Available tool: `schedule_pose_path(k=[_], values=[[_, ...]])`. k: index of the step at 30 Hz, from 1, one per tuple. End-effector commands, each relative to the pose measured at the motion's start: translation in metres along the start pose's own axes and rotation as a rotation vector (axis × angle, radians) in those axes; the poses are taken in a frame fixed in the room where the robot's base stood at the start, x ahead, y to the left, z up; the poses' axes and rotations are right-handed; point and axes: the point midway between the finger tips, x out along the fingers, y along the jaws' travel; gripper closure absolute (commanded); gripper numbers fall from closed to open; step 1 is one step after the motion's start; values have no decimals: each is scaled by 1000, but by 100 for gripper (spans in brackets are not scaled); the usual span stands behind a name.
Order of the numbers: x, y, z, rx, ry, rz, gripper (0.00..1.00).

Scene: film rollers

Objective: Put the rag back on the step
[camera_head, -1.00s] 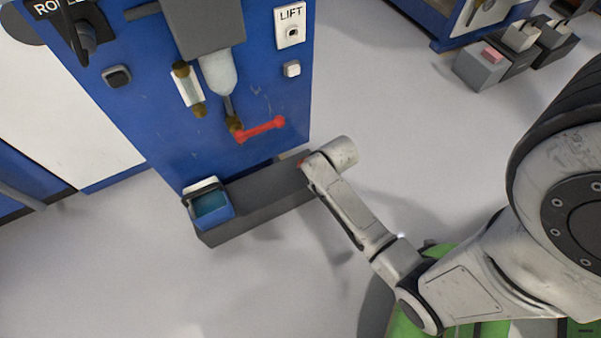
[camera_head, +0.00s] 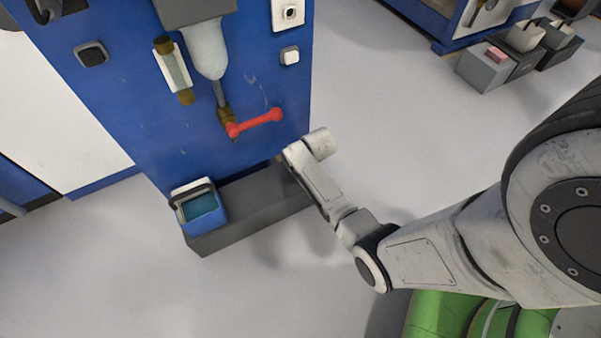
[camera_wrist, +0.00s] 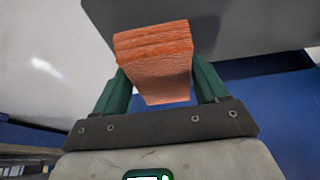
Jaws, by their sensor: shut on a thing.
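The rag (camera_wrist: 155,60) is a folded orange cloth held between the green fingers of my gripper (camera_wrist: 158,78) in the wrist view. My gripper is shut on it. The step (camera_head: 245,213) is a long dark grey block at the foot of the blue machine in the head view. A grey surface (camera_wrist: 235,25), likely the step, lies beyond the rag in the wrist view; I cannot tell if they touch. In the head view my wrist is over the step's right end, and the gripper and rag are hidden below it.
A blue bucket (camera_head: 203,210) with teal contents stands on the step's left end. A red handle (camera_head: 254,122) sticks out from the blue machine (camera_head: 130,110) above the step. Grey boxes (camera_head: 487,72) stand at the back right. The floor in front of the step is clear.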

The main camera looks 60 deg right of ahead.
Motion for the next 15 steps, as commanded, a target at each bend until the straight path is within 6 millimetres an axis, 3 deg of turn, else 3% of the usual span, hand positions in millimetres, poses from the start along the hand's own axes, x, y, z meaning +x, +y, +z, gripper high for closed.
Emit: schedule_pose_path(k=[10,15], values=[[28,-3,-7,0,1,0,52],[51,-3,4,-1,-1,0,52]])
